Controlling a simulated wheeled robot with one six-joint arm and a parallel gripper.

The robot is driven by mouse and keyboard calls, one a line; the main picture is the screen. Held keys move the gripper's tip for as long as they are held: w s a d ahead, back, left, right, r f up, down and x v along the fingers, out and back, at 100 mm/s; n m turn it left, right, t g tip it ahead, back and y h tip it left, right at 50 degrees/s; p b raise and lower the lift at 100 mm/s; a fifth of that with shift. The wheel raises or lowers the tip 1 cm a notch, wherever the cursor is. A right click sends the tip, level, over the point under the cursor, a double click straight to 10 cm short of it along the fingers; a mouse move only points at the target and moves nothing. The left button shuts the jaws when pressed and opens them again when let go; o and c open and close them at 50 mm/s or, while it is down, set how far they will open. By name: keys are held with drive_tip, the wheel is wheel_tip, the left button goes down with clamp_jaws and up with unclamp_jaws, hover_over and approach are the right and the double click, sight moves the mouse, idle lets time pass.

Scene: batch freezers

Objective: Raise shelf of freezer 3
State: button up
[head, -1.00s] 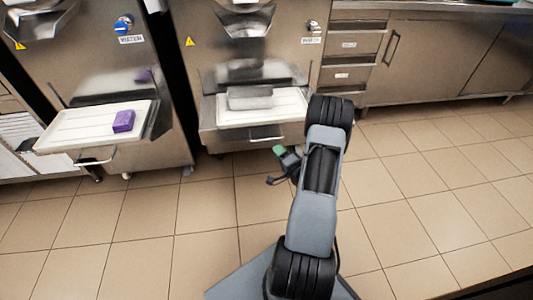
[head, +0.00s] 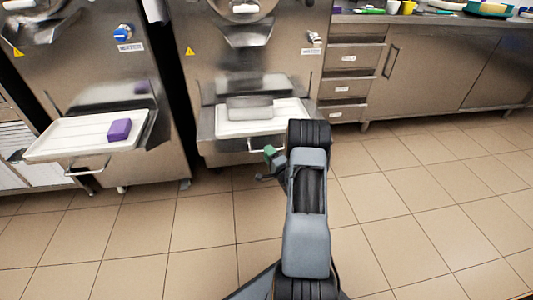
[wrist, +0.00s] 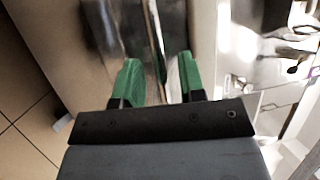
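Two steel freezers show in the head view; I cannot read which is freezer 3. The middle freezer has a shelf with a white tray (head: 285,116) and a front bar handle (head: 266,146). A grey metal container (head: 250,108) sits on it. The left freezer has a similar white-tray shelf (head: 70,136) with a purple block (head: 119,130). My gripper (head: 268,154), partly hidden behind my arm, is low in front of the middle shelf. In the wrist view my gripper (wrist: 160,75) has its green fingers apart, with nothing clearly held between them.
A counter with drawers (head: 352,88) and cupboard doors (head: 425,65) stands to the right, with cups and dishes on top. The tiled floor (head: 420,190) in front is clear. A dark gap separates the two freezers.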

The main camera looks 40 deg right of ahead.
drive_tip(key=shift+w+r, duration=0.2)
drive_tip(key=shift+w, duration=0.7)
drive_tip(key=shift+c, duration=0.2)
clamp_jaws()
drive_tip(key=shift+r, duration=0.1)
